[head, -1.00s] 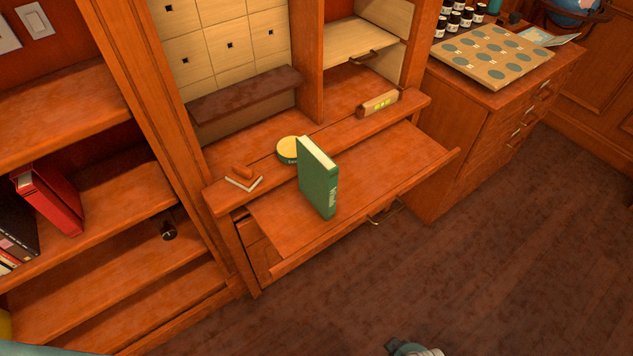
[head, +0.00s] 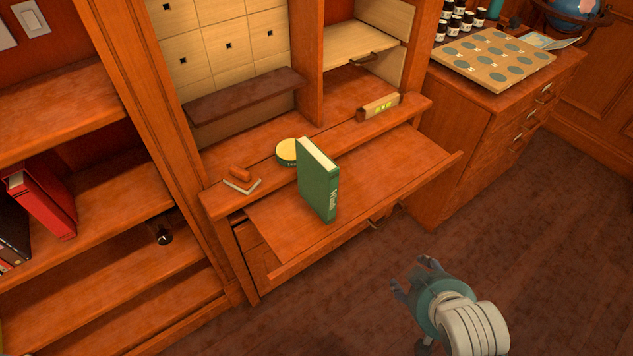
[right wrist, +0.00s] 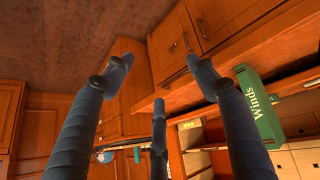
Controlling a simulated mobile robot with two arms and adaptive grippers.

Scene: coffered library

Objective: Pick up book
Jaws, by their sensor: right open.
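A green book (head: 318,182) stands upright on the pulled-out desk board (head: 400,165) of the wooden cabinet, spine towards the front right. In the right wrist view the book (right wrist: 260,105) is at the right, with "Winds" on its spine. My right gripper (head: 418,272) is to the right of and in front of the board in the head view, apart from the book. Its fingers (right wrist: 158,85) are spread, with nothing between them. My left gripper is in neither view.
A round green tin (head: 288,152) stands just behind the book. The floor in front is clear.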

